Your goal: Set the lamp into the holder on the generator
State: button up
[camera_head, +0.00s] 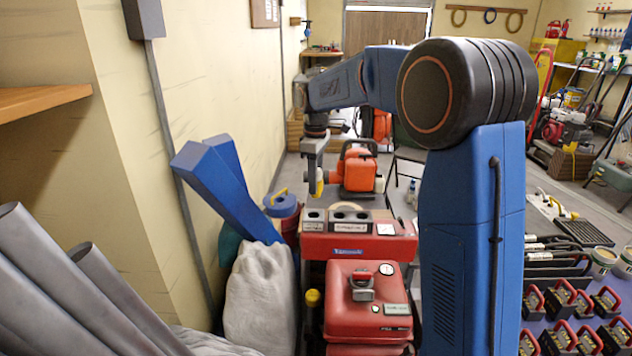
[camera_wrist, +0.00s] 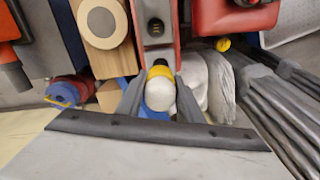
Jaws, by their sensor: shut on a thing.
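The lamp (camera_wrist: 160,95) has a yellow collar and a rounded white end in the wrist view. My gripper (camera_wrist: 158,97) is shut on it, one grey finger on each side. In the head view, my gripper (camera_head: 318,176) points down with the yellow of the lamp (camera_head: 319,188) at its tip. The red generator (camera_head: 345,246) stands below, with grey sockets (camera_head: 315,215) along its upper panel. In the wrist view, a grey plate with a dark round hole (camera_wrist: 155,27) lies beyond the lamp. The lamp looks apart from the sockets, but its height above them cannot be told.
An orange machine (camera_head: 357,172) stands behind the generator. A blue and red canister (camera_head: 283,207), a pale sack (camera_head: 260,295) and grey tubes (camera_head: 75,290) crowd the left near the wall.

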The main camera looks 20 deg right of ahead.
jog(key=n, duration=0.3)
jog(key=shift+w+a+f, duration=0.1)
jog(key=shift+a, duration=0.25)
jog(key=shift+f, duration=2.25)
jog(key=shift+f, duration=2.15)
jog(key=o, duration=1.1)
jog(key=shift+o, duration=0.2)
